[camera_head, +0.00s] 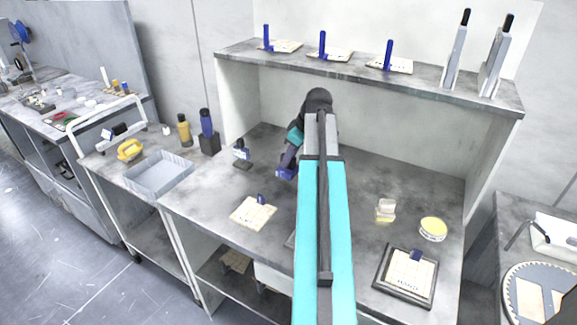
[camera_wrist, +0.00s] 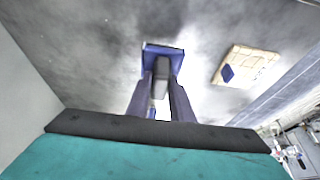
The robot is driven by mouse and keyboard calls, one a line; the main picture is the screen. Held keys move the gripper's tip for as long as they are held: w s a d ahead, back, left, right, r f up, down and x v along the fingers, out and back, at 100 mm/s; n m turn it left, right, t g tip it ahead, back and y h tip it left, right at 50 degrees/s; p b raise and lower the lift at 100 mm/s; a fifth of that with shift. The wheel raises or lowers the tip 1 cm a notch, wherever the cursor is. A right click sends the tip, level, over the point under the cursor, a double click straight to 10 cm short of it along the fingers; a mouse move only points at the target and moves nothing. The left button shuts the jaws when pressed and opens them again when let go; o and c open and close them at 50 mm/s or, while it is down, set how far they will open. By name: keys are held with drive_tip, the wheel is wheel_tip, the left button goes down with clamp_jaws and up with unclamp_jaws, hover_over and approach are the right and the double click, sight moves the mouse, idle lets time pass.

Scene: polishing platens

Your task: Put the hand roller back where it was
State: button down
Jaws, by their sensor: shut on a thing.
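My gripper (camera_wrist: 161,82) is shut on a small blue and grey thing, which looks like the hand roller (camera_wrist: 164,50). Its blue end shows beyond the fingertips in the wrist view, over the grey bench top. In the head view the blue end (camera_head: 285,174) shows at the tip of my gripper, over the left middle of the bench (camera_head: 215,190). The fingers hide part of the roller. I cannot tell whether it touches the bench.
A tan pad with a blue knob (camera_head: 252,213) lies in front of my gripper. A framed pad (camera_head: 405,276), a yellow disc (camera_head: 433,229) and a clear block (camera_head: 385,209) are at right. A raised shelf (camera_head: 350,73) runs behind. A cart with a grey tray (camera_head: 160,176) is left.

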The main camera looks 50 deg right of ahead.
sight(289, 168)
drive_tip(key=shift+f, duration=0.7)
drive_tip(key=shift+f+p, duration=0.55)
drive_tip(key=shift+f, duration=0.5)
drive_tip(key=shift+s+a+f+b, duration=0.15)
drive_tip(key=shift+f+b, duration=0.2)
drive_tip(key=shift+f, duration=0.35)
drive_tip(key=c, duration=1.6)
unclamp_jaws()
drive_tip(key=shift+f, duration=0.1)
drive_tip(key=shift+o, duration=0.2)
drive_tip(key=shift+r+p, duration=0.35)
drive_tip(key=shift+r, duration=0.3)
drive_tip(key=b+v, duration=0.2)
drive_tip(key=v, duration=1)
drive_tip(key=shift+r, duration=0.15)
